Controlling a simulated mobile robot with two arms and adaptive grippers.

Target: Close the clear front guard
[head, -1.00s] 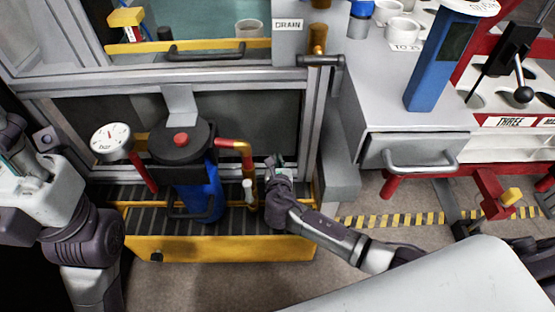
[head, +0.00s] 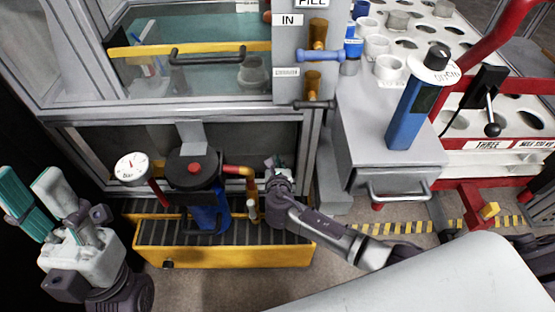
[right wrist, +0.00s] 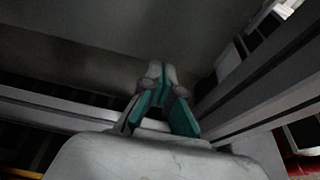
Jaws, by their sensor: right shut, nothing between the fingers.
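The clear front guard (head: 190,78) is a see-through panel on the metal-framed machine at the top left of the head view. A yellow bar (head: 135,50) with a black handle (head: 207,56) crosses it, above the lower frame rail. My left gripper (head: 30,182) is open and empty, low at the left, apart from the guard. My right gripper (head: 280,166) is well below the guard, beside the red pipe, and its tips are partly hidden. In the right wrist view its fingers (right wrist: 158,92) are shut on nothing.
A blue pump unit (head: 206,217) with a gauge (head: 132,168) stands on a yellow-edged grate (head: 225,257) below the guard. Valve handles (head: 320,55) stick out right of the guard. A grey drawer bench (head: 385,155) stands farther right. Floor shows in front of it.

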